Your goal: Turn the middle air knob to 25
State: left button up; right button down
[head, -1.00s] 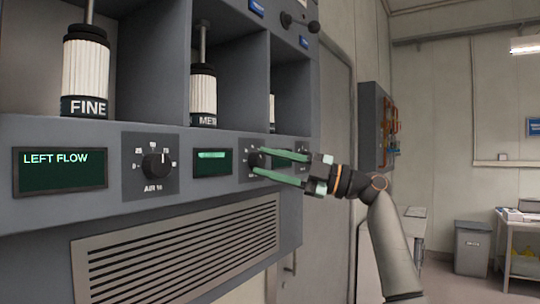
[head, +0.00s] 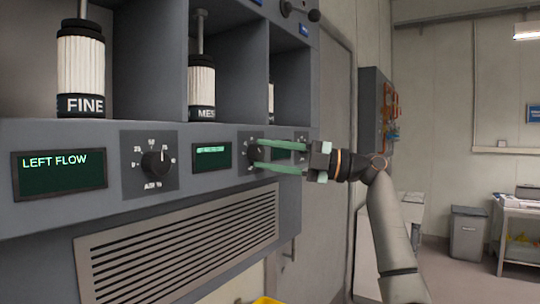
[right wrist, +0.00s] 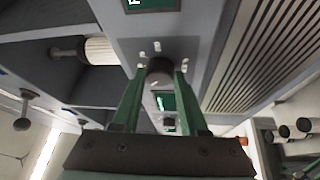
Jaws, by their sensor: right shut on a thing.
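The middle air knob (head: 253,155) is a dark round knob on a grey dial plate, right of the small middle display (head: 212,155). My right gripper (head: 257,157) has its green fingers above and below this knob in the head view, shut on it. In the right wrist view the knob (right wrist: 160,70) sits between the two fingertips, with white scale marks around it. Its pointer and setting cannot be read. The middle display shows a green line too small to read. My left gripper is not in view.
The left air knob (head: 157,163) and the LEFT FLOW display (head: 59,173) are left on the same panel. White cylinders marked FINE (head: 81,76) and MES (head: 201,88) stand in bays above. A slatted vent (head: 180,250) lies below. A bin (head: 468,233) stands far right.

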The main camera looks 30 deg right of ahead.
jog(key=shift+c, duration=2.2)
grip_release()
jog(key=b+v, duration=0.2)
jog(key=v, duration=1)
jog(key=shift+s+d+b, duration=0.2)
jog(key=shift+b, duration=0.15)
